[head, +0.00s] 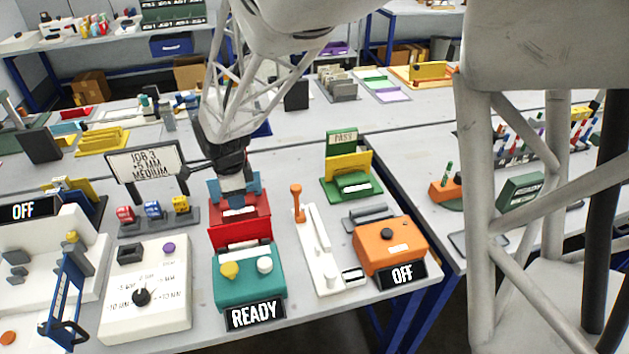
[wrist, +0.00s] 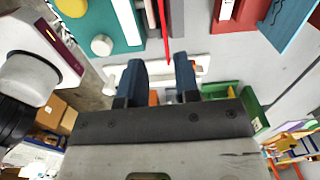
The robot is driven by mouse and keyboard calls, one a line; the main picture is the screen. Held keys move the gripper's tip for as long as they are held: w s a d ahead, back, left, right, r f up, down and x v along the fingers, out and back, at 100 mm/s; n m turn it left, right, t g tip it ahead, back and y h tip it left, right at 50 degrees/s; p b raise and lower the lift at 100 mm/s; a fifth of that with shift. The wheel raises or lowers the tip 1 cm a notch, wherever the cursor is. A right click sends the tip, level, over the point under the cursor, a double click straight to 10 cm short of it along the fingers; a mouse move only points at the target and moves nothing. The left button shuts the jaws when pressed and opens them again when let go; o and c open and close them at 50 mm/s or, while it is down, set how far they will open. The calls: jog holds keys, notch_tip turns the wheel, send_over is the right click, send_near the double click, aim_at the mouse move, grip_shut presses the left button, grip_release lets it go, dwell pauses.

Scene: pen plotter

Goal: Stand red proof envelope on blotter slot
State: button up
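A thin red upright panel (head: 236,235), which looks like the red proof envelope, stands at the back of the teal unit (head: 247,278) with the READY sign. In the wrist view the panel (wrist: 164,25) shows nearly edge-on, beyond the fingertips. My gripper (head: 235,194) is above and behind this panel, over a red piece (head: 240,209) with a white label. In the wrist view its two blue fingers (wrist: 160,75) are apart, with nothing clearly held between them. I cannot tell which part is the blotter slot; the panel's lower edge is hidden.
A white lever unit (head: 318,245) and an orange box (head: 389,246) with an OFF sign stand to the right. A green holder (head: 350,184) with a yellow card is behind them. A white dial box (head: 147,290) and job sign (head: 147,163) are left.

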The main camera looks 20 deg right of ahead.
jog(key=s+d+r+n+t, duration=0.1)
jog(key=s+d+r+n, duration=0.7)
jog(key=s+d+r, duration=0.3)
jog(key=s+d+r+n, duration=0.2)
jog(key=s+d+n, duration=0.2)
jog(key=s, duration=0.3)
jog(key=s+d+r+n+t, duration=0.1)
jog(key=s+d+n, duration=0.3)
jog(key=s, duration=0.4)
jog(key=shift+s+d+r+n+t, duration=0.3)
jog(key=shift+r+n, duration=0.1)
jog(key=shift+n, duration=0.3)
